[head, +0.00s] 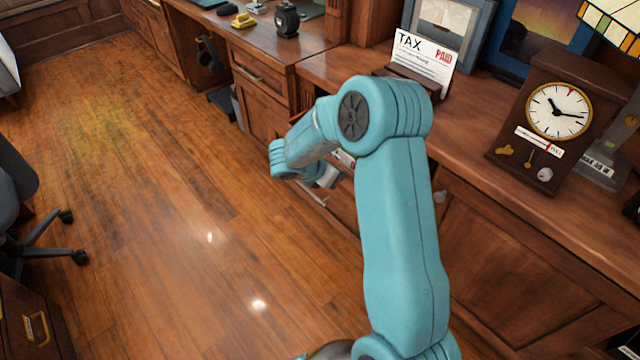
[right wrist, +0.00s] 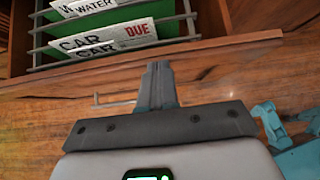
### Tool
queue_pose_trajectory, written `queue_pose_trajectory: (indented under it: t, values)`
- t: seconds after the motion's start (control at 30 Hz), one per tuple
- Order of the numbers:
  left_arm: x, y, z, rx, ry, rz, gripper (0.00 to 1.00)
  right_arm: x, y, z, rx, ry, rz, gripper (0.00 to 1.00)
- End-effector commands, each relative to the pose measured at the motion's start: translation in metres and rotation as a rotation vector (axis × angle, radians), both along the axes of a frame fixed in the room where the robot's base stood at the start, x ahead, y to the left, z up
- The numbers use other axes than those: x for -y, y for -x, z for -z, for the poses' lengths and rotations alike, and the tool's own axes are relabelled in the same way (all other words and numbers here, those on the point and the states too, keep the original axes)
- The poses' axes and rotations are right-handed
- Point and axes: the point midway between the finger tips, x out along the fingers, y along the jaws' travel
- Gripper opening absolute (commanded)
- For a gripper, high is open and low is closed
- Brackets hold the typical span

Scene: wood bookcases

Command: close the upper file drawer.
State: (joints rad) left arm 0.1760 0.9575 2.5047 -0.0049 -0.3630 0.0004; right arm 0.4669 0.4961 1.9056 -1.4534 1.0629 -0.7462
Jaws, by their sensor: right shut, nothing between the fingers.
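The upper file drawer (right wrist: 215,48) stands open in the right wrist view, with its wooden front edge across the picture. Inside are dark rails, a green folder and paper files marked "CAR", "DUE" and "WATER" (right wrist: 100,42). A thin metal handle (right wrist: 112,102) shows just below the drawer front, left of the fingers. My right gripper (right wrist: 158,68) is shut and empty, its fingertips at the outer side of the drawer front; whether they touch it I cannot tell. In the head view my right arm hides most of the drawer and the gripper. My left gripper is out of view.
A long wooden desk (head: 465,130) runs along the right, bearing a clock (head: 558,110) and a "TAX" paper (head: 425,60). A closed cabinet door (head: 520,265) is below. The wooden floor (head: 170,200) is clear. An office chair (head: 45,235) stands at the left.

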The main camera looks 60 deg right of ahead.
Motion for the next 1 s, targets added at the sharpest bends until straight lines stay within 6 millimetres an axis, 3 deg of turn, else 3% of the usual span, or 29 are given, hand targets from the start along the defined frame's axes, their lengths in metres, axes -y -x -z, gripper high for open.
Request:
queue_pose_trajectory:
  t: [0.6, 1.0]
  values:
    - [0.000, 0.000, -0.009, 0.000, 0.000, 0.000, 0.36, 0.113, 0.028, -0.001, 0.000, 0.001, 0.004, 0.00]
    - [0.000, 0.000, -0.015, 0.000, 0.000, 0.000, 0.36, 0.158, 0.038, -0.001, 0.000, 0.001, 0.001, 0.00]
